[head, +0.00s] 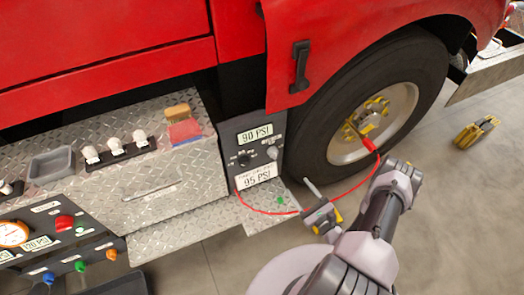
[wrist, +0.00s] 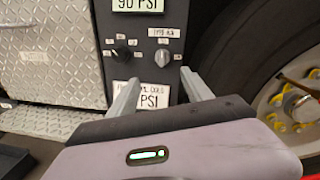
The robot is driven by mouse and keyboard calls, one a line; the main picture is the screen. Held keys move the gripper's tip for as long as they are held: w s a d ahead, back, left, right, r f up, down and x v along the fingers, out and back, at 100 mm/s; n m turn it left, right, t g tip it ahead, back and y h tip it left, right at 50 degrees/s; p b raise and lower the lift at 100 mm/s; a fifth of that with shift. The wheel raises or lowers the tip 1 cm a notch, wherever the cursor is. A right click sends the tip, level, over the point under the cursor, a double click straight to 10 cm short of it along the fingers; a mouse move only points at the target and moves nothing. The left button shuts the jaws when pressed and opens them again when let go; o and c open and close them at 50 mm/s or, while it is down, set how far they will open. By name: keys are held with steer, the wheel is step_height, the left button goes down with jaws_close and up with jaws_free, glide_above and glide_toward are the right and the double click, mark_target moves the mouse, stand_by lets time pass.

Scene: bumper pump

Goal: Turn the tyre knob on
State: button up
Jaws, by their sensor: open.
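A dark panel (head: 251,130) beside the truck's front wheel carries two small knobs. The grey knob (head: 272,152) is on the right; it also shows in the wrist view (wrist: 162,57), under a small label that appears to begin with "TY" but is blurred. The black knob (head: 243,159) is to its left, and it too shows in the wrist view (wrist: 123,50). My gripper (wrist: 161,82) is open and empty, apart from the panel. In the wrist view its two fingers point toward the panel, with the grey knob above the gap between them.
The wheel (head: 375,112) is right of the panel, with a red hose (head: 368,180) curving from its hub. A diamond-plate step (head: 175,230) juts out below left. Signs reading 90 PSI (head: 254,135) and 95 PSI (head: 257,178) frame the knobs. Yellow chocks (head: 474,132) lie on the floor.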

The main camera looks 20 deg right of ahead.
mark_target(276, 157)
steer(key=w+b, duration=0.1)
steer(key=w, duration=0.4)
steer(key=w+a+b, duration=0.1)
steer(key=w+b, duration=0.1)
steer(key=w, duration=0.3)
steer(key=w+f+b, duration=0.1)
steer(key=w+b, duration=0.1)
steer(key=w, duration=0.4)
steer(key=shift+a, duration=0.2)
steer(key=shift+w, duration=0.4)
steer(key=shift+m+b, duration=0.3)
jaws_close()
